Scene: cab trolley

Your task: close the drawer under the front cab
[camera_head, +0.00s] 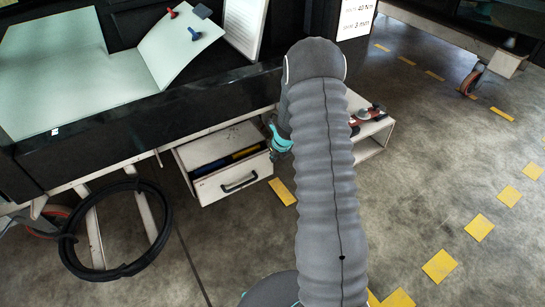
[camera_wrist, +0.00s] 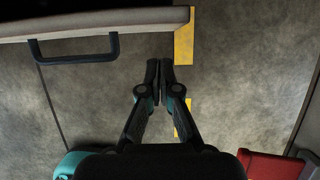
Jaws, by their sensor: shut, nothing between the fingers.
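The drawer (camera_head: 232,184) is a pale box with a dark handle, under the dark cab body (camera_head: 130,130). It stands pulled out, with its inside and some blue and yellow items showing in the head view. In the wrist view its front edge (camera_wrist: 120,22) and dark handle (camera_wrist: 75,58) are at the upper left. My gripper (camera_wrist: 160,66) is shut and empty, to the right of the handle and apart from it in the picture. In the head view my arm hides most of the gripper; only a teal part shows beside the drawer's right side.
A black hose coil (camera_head: 118,230) hangs at the left. Yellow floor marks (camera_head: 440,265) cross the floor, which is open at the right. Another trolley (camera_head: 440,30) stands at the back right.

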